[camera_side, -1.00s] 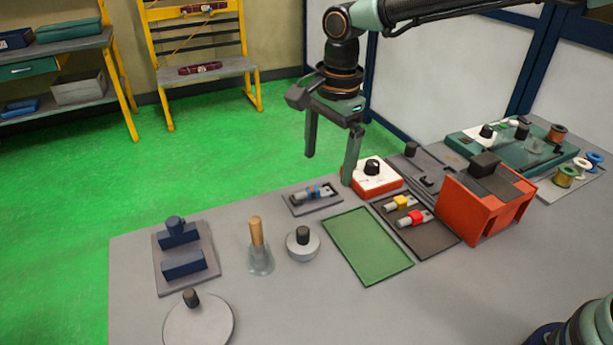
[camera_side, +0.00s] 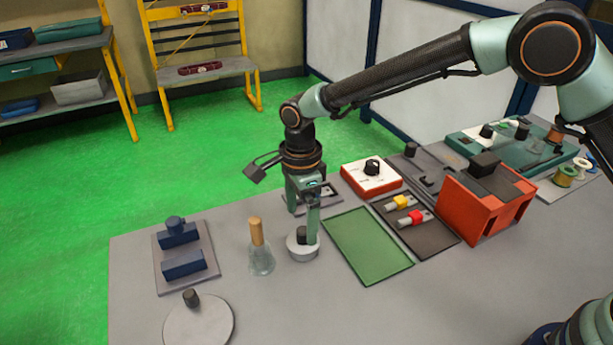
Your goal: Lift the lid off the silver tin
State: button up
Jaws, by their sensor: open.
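The silver tin (camera_side: 300,254) is a low round can on the grey table, left of the green mat. Its lid carries a black knob (camera_side: 301,234). The right finger comes down beside the knob and covers part of the tin's right side. The left finger is behind and to the left of the knob. I cannot tell whether either finger touches the lid.
A round grey disc with a black knob (camera_side: 198,325) lies nearer the front. The green mat (camera_side: 367,245) is bare. A small tray (camera_side: 328,194) behind is partly hidden by my gripper.

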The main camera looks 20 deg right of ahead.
aim_at(303, 229)
notch_tip(303, 229, down, 4)
jog(key=shift+s+d+f, duration=0.15)
jog(key=shift+f, duration=0.1)
jog(key=c, duration=1.2)
jog(key=shift+o, duration=0.2)
jog(key=shift+r, duration=0.1)
